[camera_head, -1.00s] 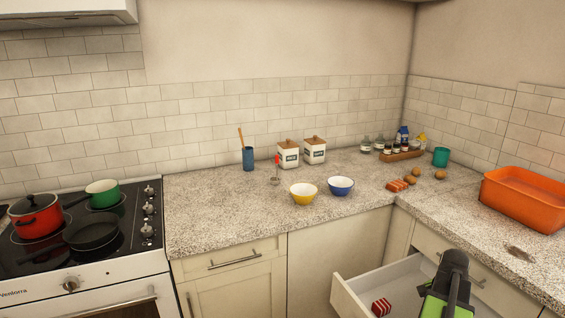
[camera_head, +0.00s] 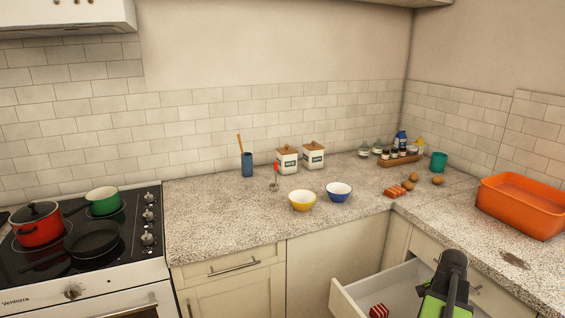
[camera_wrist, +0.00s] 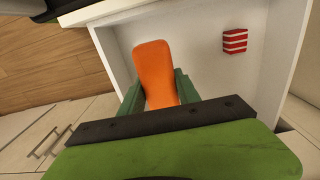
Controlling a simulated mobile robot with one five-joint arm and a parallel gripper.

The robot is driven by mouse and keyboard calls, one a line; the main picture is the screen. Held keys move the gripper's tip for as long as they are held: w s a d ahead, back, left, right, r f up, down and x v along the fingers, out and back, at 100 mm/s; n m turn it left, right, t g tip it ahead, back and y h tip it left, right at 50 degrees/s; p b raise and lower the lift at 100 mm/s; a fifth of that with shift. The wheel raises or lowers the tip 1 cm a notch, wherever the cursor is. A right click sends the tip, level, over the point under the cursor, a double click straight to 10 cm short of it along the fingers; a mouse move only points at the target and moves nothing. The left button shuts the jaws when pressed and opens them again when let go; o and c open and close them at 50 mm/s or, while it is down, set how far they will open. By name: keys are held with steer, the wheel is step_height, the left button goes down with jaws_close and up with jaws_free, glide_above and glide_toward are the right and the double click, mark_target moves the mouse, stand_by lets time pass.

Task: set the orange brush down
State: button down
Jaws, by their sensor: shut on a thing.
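The orange brush (camera_wrist: 155,68) shows in the wrist view between the green fingers of my gripper (camera_wrist: 159,92), which is shut on it. Its rounded orange end points away from the gripper, over the inside of an open white drawer (camera_wrist: 202,50). I cannot tell whether the brush touches the drawer floor. In the head view my arm's end covers part of the drawer (camera_head: 345,300), and the brush is hidden there.
A red-and-white striped block (camera_wrist: 234,41) lies in the drawer, right of the brush. The drawer floor between them is clear. The counter above holds an orange basin (camera_head: 522,205), a yellow bowl (camera_head: 302,201) and a blue bowl (camera_head: 339,192).

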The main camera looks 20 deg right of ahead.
step_height(320, 180, up, 8)
steer(key=p, duration=0.5)
steer(key=shift+f+p, duration=0.15)
steer(key=shift+p, duration=0.2)
steer(key=shift+f, duration=0.2)
